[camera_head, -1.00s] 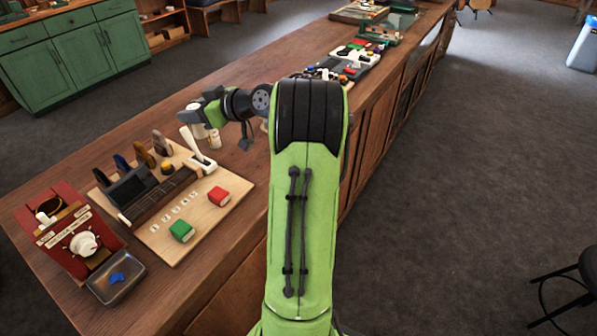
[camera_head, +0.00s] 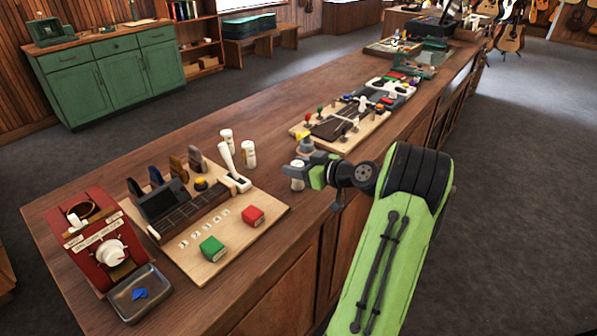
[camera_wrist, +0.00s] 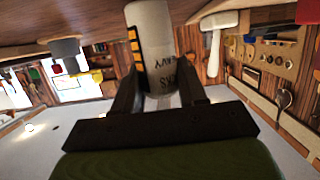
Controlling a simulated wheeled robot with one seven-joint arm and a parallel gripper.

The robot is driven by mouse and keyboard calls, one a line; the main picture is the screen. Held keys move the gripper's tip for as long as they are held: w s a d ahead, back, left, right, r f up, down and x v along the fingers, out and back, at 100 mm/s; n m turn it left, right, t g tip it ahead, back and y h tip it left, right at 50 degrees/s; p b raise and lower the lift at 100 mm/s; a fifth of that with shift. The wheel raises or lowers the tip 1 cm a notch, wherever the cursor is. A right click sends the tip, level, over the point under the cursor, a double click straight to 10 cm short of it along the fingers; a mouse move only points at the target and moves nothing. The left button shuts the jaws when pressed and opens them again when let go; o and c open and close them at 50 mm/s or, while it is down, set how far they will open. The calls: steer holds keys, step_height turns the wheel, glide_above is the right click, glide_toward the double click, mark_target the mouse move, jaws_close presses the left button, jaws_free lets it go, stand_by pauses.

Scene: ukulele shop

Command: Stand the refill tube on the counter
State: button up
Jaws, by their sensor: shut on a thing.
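My gripper (camera_head: 303,172) is shut on a white refill tube (camera_head: 297,184) near the counter's front edge. In the wrist view the tube (camera_wrist: 151,30) sits between the two dark fingers, with dark lettering and orange-yellow marks on its side. It looks roughly upright. I cannot tell whether its base touches the counter (camera_head: 275,125); the gripper partly hides it.
A wooden board (camera_head: 200,272) with a white lever, a green block (camera_head: 212,248) and a red block (camera_head: 253,216) lies at left. A red device (camera_head: 92,245) and a metal tray (camera_head: 140,306) stand beyond it. Another board (camera_head: 372,130) lies behind my gripper.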

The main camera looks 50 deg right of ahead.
steer(key=shift+f, duration=0.3)
steer(key=o, duration=1)
steer(key=shift+o, duration=0.2)
